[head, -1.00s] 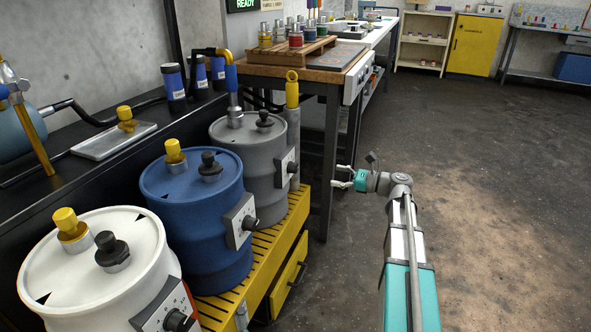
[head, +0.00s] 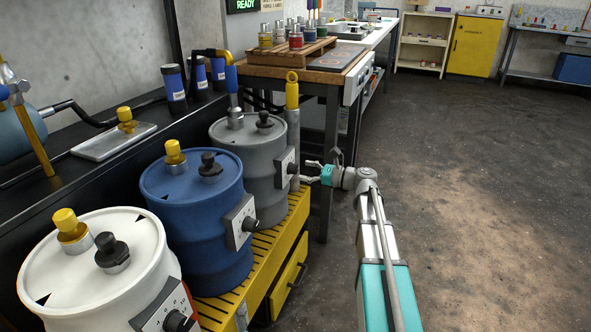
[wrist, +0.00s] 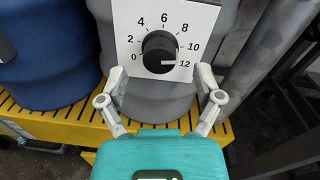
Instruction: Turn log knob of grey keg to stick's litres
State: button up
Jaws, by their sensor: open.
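The grey keg (head: 246,160) stands at the far end of the row of kegs. Its log panel (head: 284,168) faces right and carries a black knob (head: 292,168). In the wrist view the log knob (wrist: 159,52) sits on a white dial plate (wrist: 127,14) marked 0 to 12, and its pale pointer line lies toward 12. My gripper (head: 309,171) is just right of the panel. In the wrist view my open gripper (wrist: 164,84) has one finger on each side, below the knob and apart from it. The stick's reading cannot be made out.
The blue keg (head: 195,225) and white keg (head: 95,265) stand nearer, on the yellow slatted stand (head: 262,262). A workbench (head: 330,88) is behind. The floor at right is clear.

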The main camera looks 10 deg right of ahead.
aim_at(297, 169)
jog(key=shift+x, duration=1.75)
jog(key=c, duration=1.2)
